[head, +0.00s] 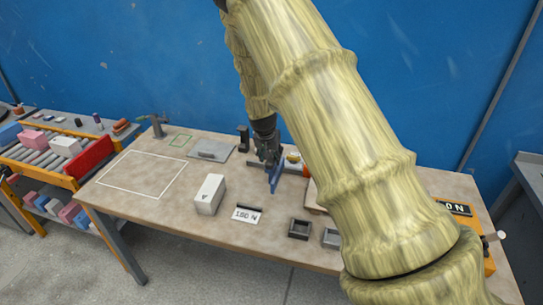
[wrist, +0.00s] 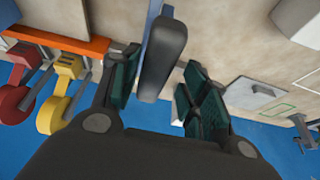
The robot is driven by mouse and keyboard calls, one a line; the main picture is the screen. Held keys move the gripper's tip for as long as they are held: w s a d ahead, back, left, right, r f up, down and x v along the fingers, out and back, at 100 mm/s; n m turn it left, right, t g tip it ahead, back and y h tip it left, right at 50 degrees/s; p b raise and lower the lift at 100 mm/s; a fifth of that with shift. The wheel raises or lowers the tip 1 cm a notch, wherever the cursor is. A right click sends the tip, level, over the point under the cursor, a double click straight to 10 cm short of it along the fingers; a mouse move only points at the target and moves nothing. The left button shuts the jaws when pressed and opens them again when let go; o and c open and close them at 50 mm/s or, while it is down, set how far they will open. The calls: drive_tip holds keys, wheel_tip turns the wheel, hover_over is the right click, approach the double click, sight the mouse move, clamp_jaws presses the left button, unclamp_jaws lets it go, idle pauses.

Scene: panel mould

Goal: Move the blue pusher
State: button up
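The blue pusher (head: 275,179) shows as a blue plate at the middle of the workbench, just below my gripper (head: 268,158). In the wrist view a dark grey rounded handle (wrist: 163,58) lies between the fingers of my gripper (wrist: 162,88), with a strip of the pusher's blue plate (wrist: 154,12) beside it at the top edge. The green-padded fingers are apart, one on each side of the handle, and narrow gaps seem to show. Contact with the handle is not clear. My arm hides part of the bench to the right.
A white-outlined area (head: 142,174) at left is empty. Red (wrist: 15,98) and yellow (wrist: 62,95) tools on an orange rack are close beside my gripper.

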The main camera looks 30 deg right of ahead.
drive_tip(key=shift+s+d, duration=0.1)
drive_tip(key=v, duration=1.2)
idle(0.8)
